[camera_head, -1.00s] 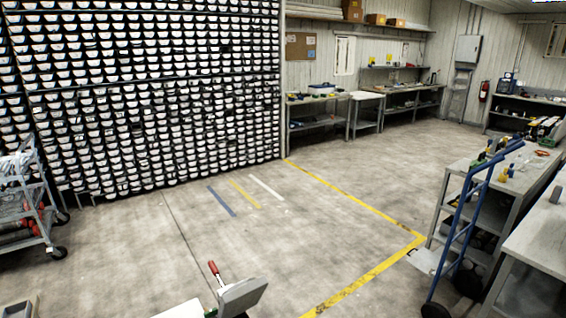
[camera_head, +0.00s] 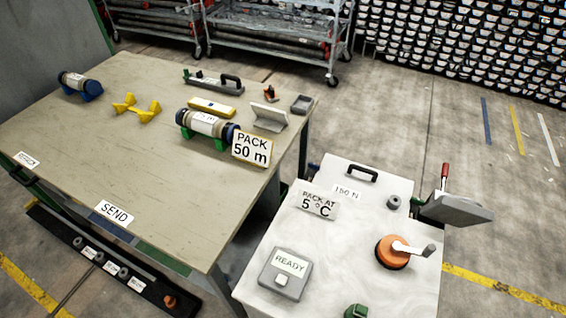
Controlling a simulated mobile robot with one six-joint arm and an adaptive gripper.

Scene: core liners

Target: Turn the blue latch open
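I cannot make out a blue latch for certain. A small dark blue piece (camera_head: 313,169) shows at the far left edge of the white-topped box (camera_head: 338,257), mostly hidden behind it, and I cannot tell what it is. The box top carries a black handle (camera_head: 348,171), an orange knob with a pale lever (camera_head: 392,252), a grey READY block (camera_head: 285,273), a "PACK AT 5 °C" sign (camera_head: 318,202) and a green part (camera_head: 356,311). My gripper is not in view.
A worktable (camera_head: 65,160) at left holds a tube with dark caps (camera_head: 204,124), a blue-ended tube (camera_head: 80,85), yellow stands (camera_head: 136,107) and a "PACK 50 m" sign (camera_head: 251,149). A tilted grey panel (camera_head: 455,209) stands right of the box.

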